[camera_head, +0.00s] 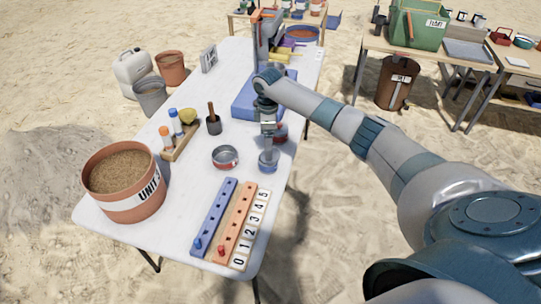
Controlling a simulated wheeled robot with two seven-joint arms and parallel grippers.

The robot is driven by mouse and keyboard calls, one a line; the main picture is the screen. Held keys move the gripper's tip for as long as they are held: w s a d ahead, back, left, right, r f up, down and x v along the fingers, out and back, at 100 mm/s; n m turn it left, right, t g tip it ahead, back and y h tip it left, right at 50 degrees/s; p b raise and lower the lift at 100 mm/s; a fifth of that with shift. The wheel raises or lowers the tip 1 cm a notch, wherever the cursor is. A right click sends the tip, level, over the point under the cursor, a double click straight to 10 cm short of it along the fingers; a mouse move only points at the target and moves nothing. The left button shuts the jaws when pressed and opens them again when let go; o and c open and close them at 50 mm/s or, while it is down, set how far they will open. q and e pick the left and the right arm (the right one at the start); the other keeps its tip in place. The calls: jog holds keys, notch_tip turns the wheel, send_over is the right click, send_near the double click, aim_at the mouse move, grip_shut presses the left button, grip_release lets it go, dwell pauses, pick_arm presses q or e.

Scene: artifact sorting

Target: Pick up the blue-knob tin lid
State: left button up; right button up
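My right arm reaches in from the right, and its gripper (268,146) points down over a small round metal piece with blue on it (268,163), near the table's right edge. This may be the blue-knob tin lid; its knob is not clear, as the gripper covers its top. I cannot tell whether the fingers are open or shut, or touching it. An open tin with a red band (225,157) stands just left of it. Another reddish round piece (281,133) is partly hidden behind the gripper. My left gripper is not in view.
On the white table (160,240) are a large sand bucket (138,205), a wooden rack with bottles (180,140), a dark cup (213,125), and blue (214,215) and orange (236,220) peg boards in front. A blue-based stand (243,108) is behind my gripper.

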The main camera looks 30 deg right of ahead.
jog(key=shift+f, duration=0.1)
jog(key=shift+w+d+f+p, duration=0.1)
jog(key=shift+d+f+p, duration=0.1)
jog(key=shift+f+p, duration=0.45)
jog(key=shift+w+d+f+p, duration=0.15)
jog(key=shift+f+p, duration=0.35)
jog(key=shift+f, duration=1.35)
jog(key=c, duration=1.2)
jog(key=shift+r, duration=0.15)
